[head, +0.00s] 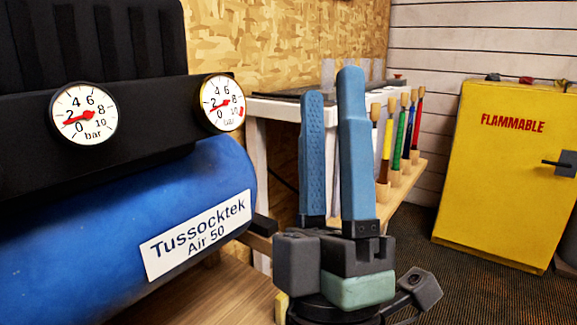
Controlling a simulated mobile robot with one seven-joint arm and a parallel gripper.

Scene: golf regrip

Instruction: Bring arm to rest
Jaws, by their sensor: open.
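My gripper (331,84) stands in the middle of the head view with its two blue fingers pointing up. The fingers are apart, with a gap between them, and nothing shows between them. The gripper is open and empty. Its dark body and pale green block are below the fingers, at the lower middle of the picture. Most of the arm behind it is out of view.
A blue compressor (90,230) with two gauges fills the left side. A white-topped bench (270,108) stands behind the gripper, with several coloured-handled tools (404,130) in a wooden rack (403,182). A yellow flammables cabinet (500,190) stands right. Dark carpet (480,285) is clear.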

